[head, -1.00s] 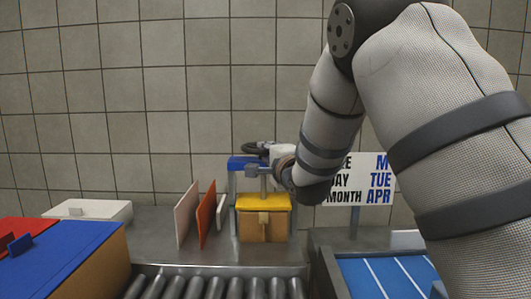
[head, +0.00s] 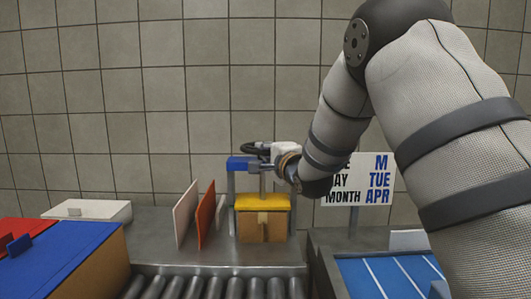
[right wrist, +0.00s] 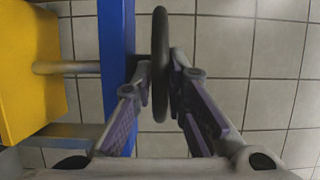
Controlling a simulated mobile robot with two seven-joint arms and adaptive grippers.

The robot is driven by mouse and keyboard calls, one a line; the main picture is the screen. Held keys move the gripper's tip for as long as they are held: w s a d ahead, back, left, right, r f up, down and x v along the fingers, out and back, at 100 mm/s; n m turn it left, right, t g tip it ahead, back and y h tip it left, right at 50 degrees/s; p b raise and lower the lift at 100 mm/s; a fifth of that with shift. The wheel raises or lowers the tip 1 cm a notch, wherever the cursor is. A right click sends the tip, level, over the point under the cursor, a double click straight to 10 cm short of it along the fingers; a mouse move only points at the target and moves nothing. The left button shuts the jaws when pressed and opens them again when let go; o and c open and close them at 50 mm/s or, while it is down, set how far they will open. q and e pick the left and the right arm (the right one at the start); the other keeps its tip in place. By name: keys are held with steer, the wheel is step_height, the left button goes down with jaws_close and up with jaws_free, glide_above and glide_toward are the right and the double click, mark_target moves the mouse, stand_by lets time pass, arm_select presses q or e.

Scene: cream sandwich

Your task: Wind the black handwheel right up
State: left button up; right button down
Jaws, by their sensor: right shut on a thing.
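The black handwheel (right wrist: 160,66) shows edge-on in the right wrist view, with its rim between the two fingers of my right gripper (right wrist: 160,78). The right gripper is shut on it. In the head view the black handwheel (head: 256,148) is partly hidden by the right gripper (head: 268,160) above a blue crossbar (head: 240,162). A grey screw (right wrist: 68,67) runs from the blue crossbar to a yellow plate (right wrist: 30,70). In the head view the yellow plate (head: 262,202) lies on a tan box (head: 252,228), below the crossbar. My left gripper is not in view.
A pale panel (head: 186,212) and a red panel (head: 206,214) stand left of the press. A roller conveyor (head: 215,288) is in front. A blue-topped box (head: 60,250) is at left. A calendar sign (head: 376,181) and a blue tray (head: 390,278) are at right.

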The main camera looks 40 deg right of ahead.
steer(key=n+y, duration=0.1)
steer(key=d+n+y, duration=0.1)
steer(key=y, duration=0.1)
steer(key=n+t+y, duration=0.1)
steer(key=y, duration=0.1)
steer(key=shift+s+d+n, duration=0.25)
steer(key=shift+d+n, duration=0.05)
steer(key=shift+d, duration=0.05)
steer(key=shift+d+n+g+y, duration=0.15)
steer(key=shift+d+n+y, duration=0.15)
steer(key=shift+n+y, duration=0.8)
steer(key=shift+d+n+g+y, duration=0.2)
steer(key=shift+n+y, duration=0.3)
steer(key=shift+y, duration=1.1)
steer(key=c, duration=1.9)
jaws_free()
steer(key=v, duration=1.2)
steer(key=shift+d, duration=0.2)
